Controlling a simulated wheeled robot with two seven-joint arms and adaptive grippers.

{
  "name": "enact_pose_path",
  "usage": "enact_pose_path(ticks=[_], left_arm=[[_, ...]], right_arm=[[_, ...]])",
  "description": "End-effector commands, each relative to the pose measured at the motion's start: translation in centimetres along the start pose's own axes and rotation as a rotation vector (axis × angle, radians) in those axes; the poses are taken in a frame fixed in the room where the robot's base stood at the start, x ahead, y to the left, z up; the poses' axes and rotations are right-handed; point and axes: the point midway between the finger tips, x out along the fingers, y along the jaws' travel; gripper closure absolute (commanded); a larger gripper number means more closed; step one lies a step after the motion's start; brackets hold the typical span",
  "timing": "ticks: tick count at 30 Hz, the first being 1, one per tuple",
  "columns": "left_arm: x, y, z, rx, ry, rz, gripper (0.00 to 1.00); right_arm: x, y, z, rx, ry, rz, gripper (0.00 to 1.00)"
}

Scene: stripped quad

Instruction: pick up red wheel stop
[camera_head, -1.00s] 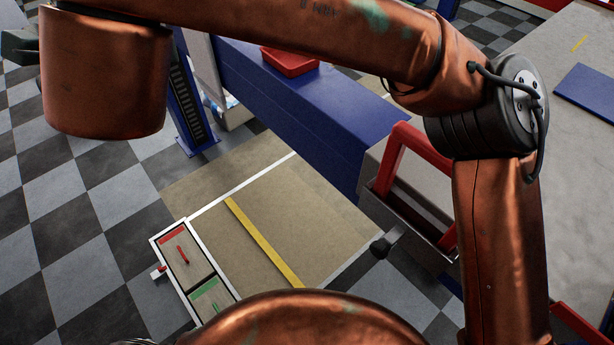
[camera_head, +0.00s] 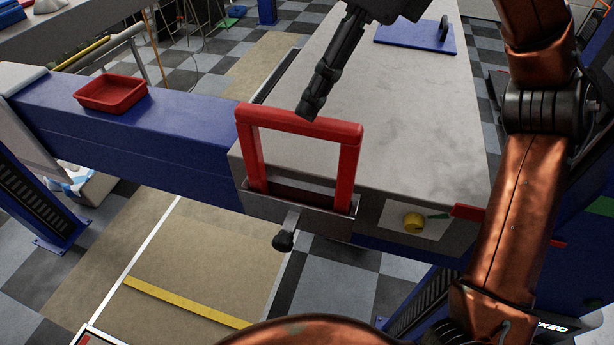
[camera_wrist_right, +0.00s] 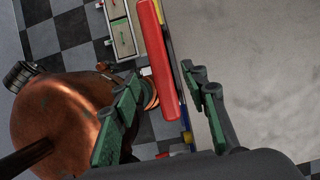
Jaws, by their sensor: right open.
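The red wheel stop (camera_head: 298,126) is an upright red frame with a top bar and two legs. Its legs stand in a grey metal holder (camera_head: 300,208) at the near end of the grey platform. My right gripper (camera_head: 312,104) reaches down from the top, its dark fingers at or just above the top bar; I cannot tell whether they touch it. In the right wrist view the red bar (camera_wrist_right: 160,55) runs lengthwise between the two green-and-black fingers of my right gripper (camera_wrist_right: 164,82), which are apart and not closed on it. My left gripper is out of view.
A red tray (camera_head: 111,94) sits on the blue beam (camera_head: 180,135) at the left. A black knob (camera_head: 283,241) sticks out below the holder. A yellow dial (camera_head: 414,222) is on the platform's front. A blue plate (camera_head: 415,38) lies farther back on the platform.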

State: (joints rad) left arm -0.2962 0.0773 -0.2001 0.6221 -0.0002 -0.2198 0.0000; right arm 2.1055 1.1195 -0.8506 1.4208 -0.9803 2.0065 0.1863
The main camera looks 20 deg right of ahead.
Motion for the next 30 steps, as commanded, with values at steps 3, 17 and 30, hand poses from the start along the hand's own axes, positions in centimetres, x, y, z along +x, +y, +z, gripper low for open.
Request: enact_pose_path(ticks=[3,17,30], left_arm=[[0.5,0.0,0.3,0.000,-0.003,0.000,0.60],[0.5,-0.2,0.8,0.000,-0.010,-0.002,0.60],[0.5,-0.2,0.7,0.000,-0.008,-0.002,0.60]], right_arm=[[1.3,0.0,-0.3,0.002,0.008,0.010,0.59],[6.8,0.0,0.0,0.003,0.004,0.005,0.59],[7.5,0.1,0.0,0.003,0.001,0.005,0.59]])
